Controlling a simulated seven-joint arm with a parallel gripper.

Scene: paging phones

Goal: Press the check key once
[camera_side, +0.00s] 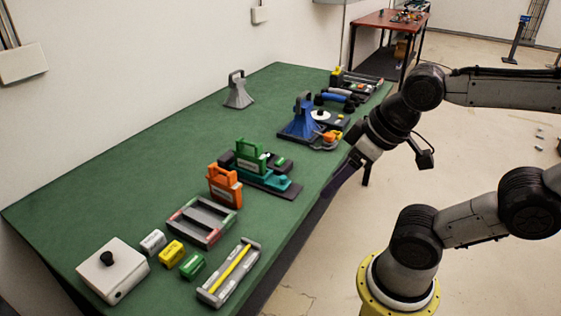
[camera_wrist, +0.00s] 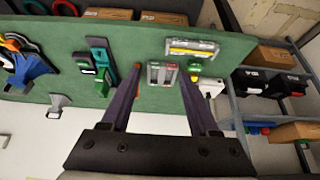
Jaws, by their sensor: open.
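I cannot pick out which key is the check key; no label is readable. A teal phone-like unit (camera_side: 264,177) on a dark base lies mid-table, with a green upright frame (camera_side: 248,152) behind it. The teal unit also shows in the wrist view (camera_wrist: 98,45). An orange upright frame (camera_side: 224,187) stands beside it. A dark base with a white disc (camera_side: 321,115) lies further back. My gripper (camera_side: 330,190) is beside the table's right edge, apart from everything. In the wrist view my gripper (camera_wrist: 160,72) has its two purple fingers wide apart and nothing between them.
A blue stand (camera_side: 299,124) and grey stand (camera_side: 238,92) are toward the back. A grey tray (camera_side: 235,221), yellow block (camera_side: 172,253), green block (camera_side: 192,267), yellow rod in a holder (camera_side: 232,269) and white box with black knob (camera_side: 113,283) lie in front. The table's left side is clear.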

